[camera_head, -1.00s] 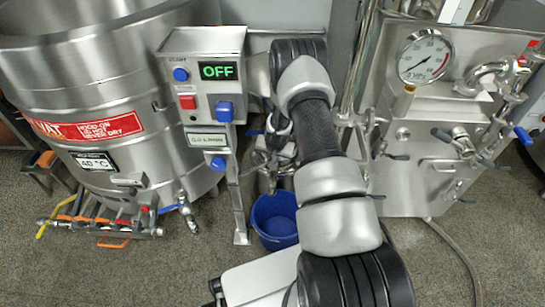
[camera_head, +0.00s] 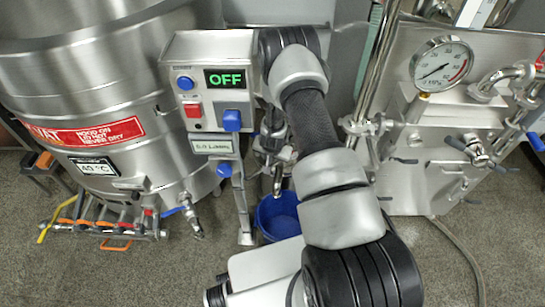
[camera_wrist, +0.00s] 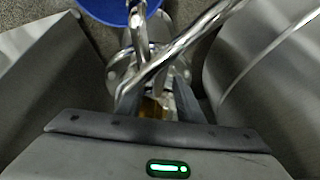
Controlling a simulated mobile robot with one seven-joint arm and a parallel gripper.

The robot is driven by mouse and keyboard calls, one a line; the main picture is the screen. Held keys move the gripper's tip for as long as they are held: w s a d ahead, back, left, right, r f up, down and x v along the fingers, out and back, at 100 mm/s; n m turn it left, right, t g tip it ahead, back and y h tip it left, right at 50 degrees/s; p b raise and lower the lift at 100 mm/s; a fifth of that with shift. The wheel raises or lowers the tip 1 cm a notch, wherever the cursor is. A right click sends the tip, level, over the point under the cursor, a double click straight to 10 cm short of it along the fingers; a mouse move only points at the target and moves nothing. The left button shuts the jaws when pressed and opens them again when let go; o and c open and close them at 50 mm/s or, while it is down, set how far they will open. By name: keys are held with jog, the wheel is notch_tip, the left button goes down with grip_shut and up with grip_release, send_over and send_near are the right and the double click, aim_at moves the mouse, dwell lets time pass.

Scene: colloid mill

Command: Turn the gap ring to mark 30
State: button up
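My gripper (camera_wrist: 156,100) shows in the wrist view with two grey fingers apart. A shiny metal pipe or bar (camera_wrist: 180,55) crosses above the fingertips in the picture. Below it, round metal parts (camera_wrist: 118,76) and a small brass-coloured piece (camera_wrist: 152,108) show near and between the fingers; I cannot tell whether the fingers touch them.
The control box (camera_head: 212,85) has a green OFF display (camera_head: 226,79), a red button and blue knobs. A steel vat (camera_head: 100,90) stands left. A steel machine with a pressure gauge (camera_head: 441,64) stands right. A blue bucket (camera_head: 277,218) is on the floor, also in the wrist view (camera_wrist: 108,10).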

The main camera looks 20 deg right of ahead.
jog(key=p+v, duration=0.4)
jog(key=v, duration=1.3)
jog(key=shift+r+p, duration=0.25)
jog(key=shift+p, duration=0.1)
jog(key=shift+s, duration=0.15)
